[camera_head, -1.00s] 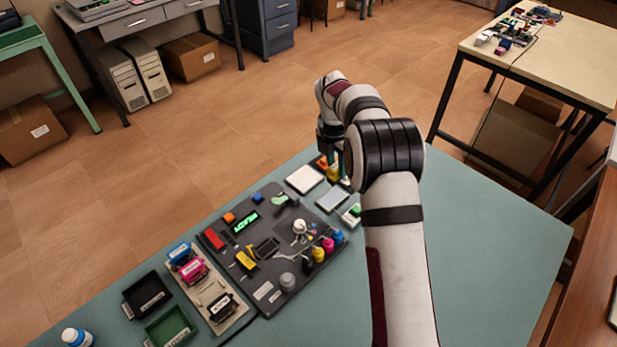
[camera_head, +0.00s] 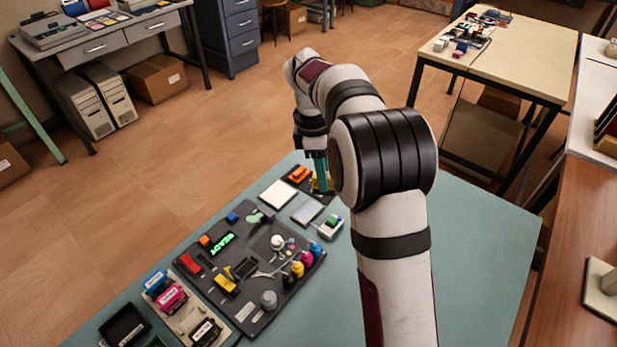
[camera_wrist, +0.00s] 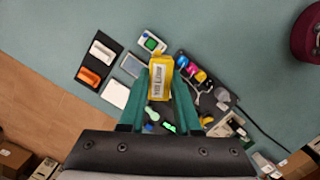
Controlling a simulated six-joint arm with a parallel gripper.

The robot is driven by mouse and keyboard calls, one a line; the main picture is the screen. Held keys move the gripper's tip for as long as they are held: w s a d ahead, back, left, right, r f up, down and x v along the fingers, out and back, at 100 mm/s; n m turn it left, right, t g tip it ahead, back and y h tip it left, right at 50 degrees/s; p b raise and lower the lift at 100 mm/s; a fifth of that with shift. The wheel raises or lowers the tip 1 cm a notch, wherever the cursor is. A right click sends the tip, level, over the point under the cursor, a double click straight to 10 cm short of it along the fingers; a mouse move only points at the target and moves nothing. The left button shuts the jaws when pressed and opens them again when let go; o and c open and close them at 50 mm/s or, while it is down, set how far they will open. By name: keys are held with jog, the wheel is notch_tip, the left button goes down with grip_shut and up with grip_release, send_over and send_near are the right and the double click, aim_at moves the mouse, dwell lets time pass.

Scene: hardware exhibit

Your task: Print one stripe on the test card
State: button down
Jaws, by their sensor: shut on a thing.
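My gripper (camera_wrist: 160,82) has teal fingers and is shut on a yellow labelled block (camera_wrist: 160,75).
An orange block (camera_wrist: 89,76) and a white block (camera_wrist: 102,51) lie in the dark tray. A white device with a green button (camera_head: 331,226) stands nearby. The table's right side is clear.

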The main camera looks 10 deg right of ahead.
jog(key=s+r+m+g+y, duration=0.1)
jog(key=s+r+m, duration=0.5)
jog(key=m, duration=0.7)
jog(key=w+m, duration=0.1)
jog(key=m, duration=0.3)
jog(key=w+a+m+y, duration=0.1)
jog(key=w+m, duration=0.1)
jog(key=m, duration=0.3)
jog(key=w+m+y, duration=0.1)
jog(key=w+m, duration=0.1)
jog(key=m, duration=0.2)
jog(key=shift+w+a+f+m, duration=0.15)
jog(key=shift+a+f+m, duration=0.25)
jog(key=shift+w+a+f+m+t+h, duration=0.2)
jog(key=shift+w+a+f+m+t, duration=0.35)
jog(key=shift+w+a+f+m, duration=1.7)
jog(key=shift+w+a+f+m+t+h, duration=0.2)
jog(key=shift+w+a+f+m+t, duration=0.3)
jog(key=shift+w+f+m, duration=3.45)
jog(key=shift+w+a+f+m+t+h, duration=0.2)
jog(key=shift+w+a+f+m+t, duration=0.7)
jog(key=shift+f+m, duration=4.2)
jog(key=shift+w+a+r+m+g, duration=0.2)
jog(key=shift+a+r+m+g, duration=0.25)
jog(key=shift+m, duration=0.55)
jog(key=shift+r, duration=0.2)
notch_tip(320, 180, up, 8)
